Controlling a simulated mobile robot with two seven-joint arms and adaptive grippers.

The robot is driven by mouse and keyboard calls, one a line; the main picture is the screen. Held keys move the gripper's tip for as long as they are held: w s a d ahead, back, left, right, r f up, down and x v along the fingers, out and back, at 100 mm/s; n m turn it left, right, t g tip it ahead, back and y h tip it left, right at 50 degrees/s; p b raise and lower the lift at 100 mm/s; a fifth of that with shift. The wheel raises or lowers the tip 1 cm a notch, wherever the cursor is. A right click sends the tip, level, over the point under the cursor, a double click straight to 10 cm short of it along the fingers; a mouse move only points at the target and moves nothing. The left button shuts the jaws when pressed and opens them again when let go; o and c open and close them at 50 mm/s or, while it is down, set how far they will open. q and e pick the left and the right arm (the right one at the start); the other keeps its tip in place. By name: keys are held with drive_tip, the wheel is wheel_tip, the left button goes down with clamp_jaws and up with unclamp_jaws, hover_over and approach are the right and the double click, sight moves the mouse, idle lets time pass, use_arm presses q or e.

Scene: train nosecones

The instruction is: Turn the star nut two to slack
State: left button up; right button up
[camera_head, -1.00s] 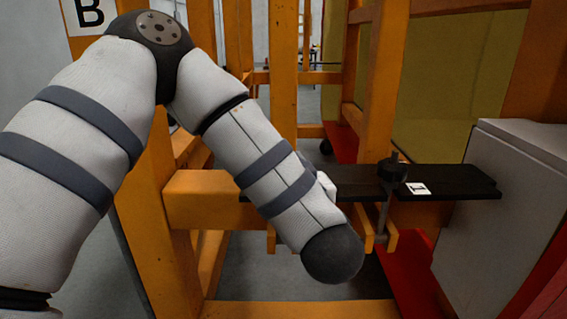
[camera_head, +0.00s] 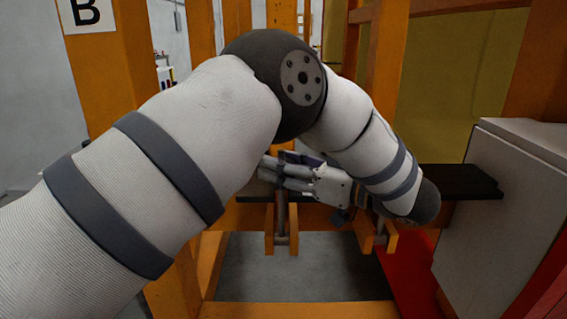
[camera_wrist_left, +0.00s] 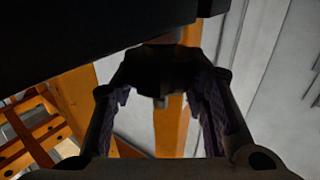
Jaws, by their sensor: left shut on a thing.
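My left gripper (camera_head: 277,171) is at the left swing bolt (camera_head: 281,210), its fingers pointing left just above the dark board (camera_head: 458,180). It is shut on a dark star nut (camera_wrist_left: 160,68), which sits between the two ridged finger pads in the left wrist view. In the head view the fingers hide this nut. The left bolt's shank hangs upright between two orange lugs. A second swing bolt (camera_head: 380,236) stands to the right; its upper part is hidden behind my left forearm. No number label is readable now. My right gripper is not in view.
An orange frame (camera_head: 275,309) surrounds the spot, with an upright post (camera_head: 110,70) at the left. A grey box (camera_head: 500,220) stands at the right, above a red surface (camera_head: 412,262). Open floor (camera_head: 300,270) shows below the bolts.

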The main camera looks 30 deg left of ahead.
use_arm(q)
drive_tip(key=shift+a+n+g, duration=0.1)
drive_tip(key=shift+n+g, duration=0.2)
drive_tip(key=shift+g, duration=0.2)
drive_tip(key=o, duration=1.2)
drive_tip(key=shift+a, duration=0.1)
drive_tip(key=shift+c, duration=0.2)
wheel_tip(320, 180, up, 9)
drive_tip(key=shift+r, duration=0.5)
